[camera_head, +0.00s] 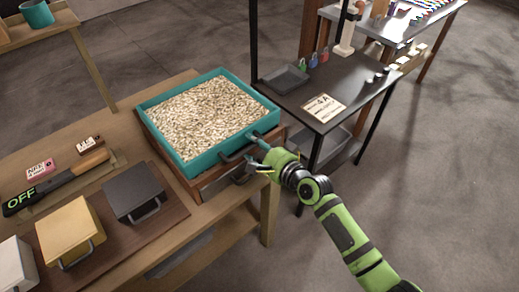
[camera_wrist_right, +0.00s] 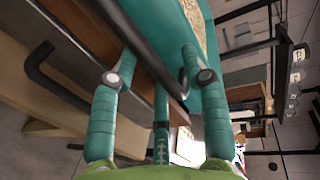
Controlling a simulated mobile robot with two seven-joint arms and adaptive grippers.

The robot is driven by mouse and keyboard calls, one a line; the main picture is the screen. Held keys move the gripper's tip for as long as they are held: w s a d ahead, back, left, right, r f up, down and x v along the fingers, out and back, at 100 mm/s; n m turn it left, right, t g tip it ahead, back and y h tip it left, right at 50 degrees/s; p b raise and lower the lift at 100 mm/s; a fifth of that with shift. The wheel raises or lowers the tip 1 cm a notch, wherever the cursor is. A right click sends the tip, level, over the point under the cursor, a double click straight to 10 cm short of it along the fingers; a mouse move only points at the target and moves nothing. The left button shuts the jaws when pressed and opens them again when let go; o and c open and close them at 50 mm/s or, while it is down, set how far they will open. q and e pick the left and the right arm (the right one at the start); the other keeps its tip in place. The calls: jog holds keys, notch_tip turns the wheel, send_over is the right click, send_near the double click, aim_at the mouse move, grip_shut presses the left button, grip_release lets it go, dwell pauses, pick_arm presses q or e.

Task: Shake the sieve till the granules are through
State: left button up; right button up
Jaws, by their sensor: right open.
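The sieve (camera_head: 196,161) is a teal, open-topped square tray filled with pale granules (camera_head: 205,112). It rests level on a wooden box (camera_head: 215,183) on the workbench. A dark bar handle (camera_head: 238,154) is on its near side. My right gripper (camera_head: 254,153) is at this handle, beside the sieve's near right corner. In the right wrist view its teal fingers (camera_wrist_right: 160,56) are spread, with the dark handle bar passing between them; I cannot tell whether they touch it. The sieve's underside is hidden. My left gripper is not in view.
The wooden box has its own dark handle (camera_wrist_right: 42,75) below. A grey block (camera_head: 133,192), a yellow block (camera_head: 70,231) and an OFF-marked bar (camera_head: 38,194) occupy the bench's left part. A dark table (camera_head: 345,85) with a 4A sign (camera_head: 324,107) stands to the right.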

jog(key=v, duration=1.2)
